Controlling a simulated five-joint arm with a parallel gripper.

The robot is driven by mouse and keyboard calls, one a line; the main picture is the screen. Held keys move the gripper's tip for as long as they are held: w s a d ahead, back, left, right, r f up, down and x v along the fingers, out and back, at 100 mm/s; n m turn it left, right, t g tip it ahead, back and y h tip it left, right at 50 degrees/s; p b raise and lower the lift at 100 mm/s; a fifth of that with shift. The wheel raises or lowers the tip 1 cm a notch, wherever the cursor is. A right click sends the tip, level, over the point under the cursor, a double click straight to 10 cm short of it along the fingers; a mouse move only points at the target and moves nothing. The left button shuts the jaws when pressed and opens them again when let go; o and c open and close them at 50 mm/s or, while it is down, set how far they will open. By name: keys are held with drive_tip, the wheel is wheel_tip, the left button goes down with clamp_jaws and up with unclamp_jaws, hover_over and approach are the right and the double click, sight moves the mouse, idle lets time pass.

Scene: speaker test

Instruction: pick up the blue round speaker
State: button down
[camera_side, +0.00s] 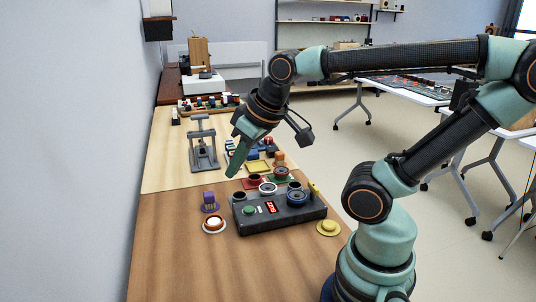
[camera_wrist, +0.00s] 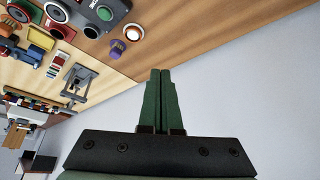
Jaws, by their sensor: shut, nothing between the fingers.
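The blue round speaker (camera_side: 297,198) appears to be the blue-rimmed disc on the right part of the dark test box (camera_side: 262,226). I cannot make it out in the wrist view, where part of the box (camera_wrist: 121,7) shows at the top edge. My gripper (camera_side: 232,175) is shut and empty, up and to the left of the speaker, apart from it, with its fingers pointing down. In the wrist view, my gripper (camera_wrist: 160,72) shows its two green fingers together.
A purple piece (camera_side: 209,204) and a white-rimmed orange button (camera_side: 213,224) lie left of the box. A yellow disc (camera_side: 328,228) lies to its right. A grey press-like stand (camera_side: 203,145) stands behind. The front of the wooden table (camera_side: 220,270) is clear. A wall runs along the left.

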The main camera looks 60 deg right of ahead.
unclamp_jaws()
idle(0.3)
drive_tip(key=n+g, duration=0.6)
drive_tip(key=n, duration=0.6)
hover_over(297, 194)
drive_tip(key=f, duration=1.4)
drive_tip(key=shift+w+f, duration=0.25)
drive_tip(key=shift+w, duration=0.05)
drive_tip(key=shift+s+f, duration=0.2)
drive_tip(key=shift+f, duration=1.15)
drive_tip(key=shift+s+f, duration=0.15)
drive_tip(key=shift+f, duration=1.2)
